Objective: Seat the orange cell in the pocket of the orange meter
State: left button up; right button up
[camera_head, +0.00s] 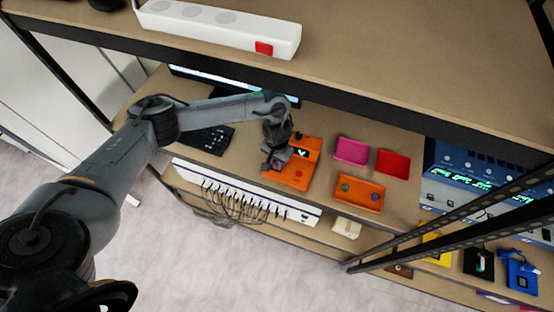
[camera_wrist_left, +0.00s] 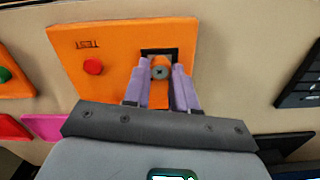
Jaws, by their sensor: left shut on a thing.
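The orange meter (camera_head: 303,172) lies on the lower shelf; in the left wrist view (camera_wrist_left: 110,52) its face shows a red button, the word TEST and a dark-edged pocket (camera_wrist_left: 147,51). My left gripper (camera_head: 271,166) is over the meter's left part. In the wrist view my left gripper (camera_wrist_left: 160,85) is shut on the orange cell (camera_wrist_left: 159,98), with its fingers on both sides. The cell has a grey round end and overlaps the pocket opening. I cannot tell how deep it sits. My right gripper is not in view.
Right of the meter lie a pink tray (camera_head: 352,150), a red tray (camera_head: 391,162) and an orange tray (camera_head: 347,199) holding small coloured items. A keyboard (camera_head: 210,139) is to the left. An upper shelf with a white power strip (camera_head: 215,28) overhangs the back.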

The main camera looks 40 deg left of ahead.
pick_arm(q)
jog(key=o, duration=0.9)
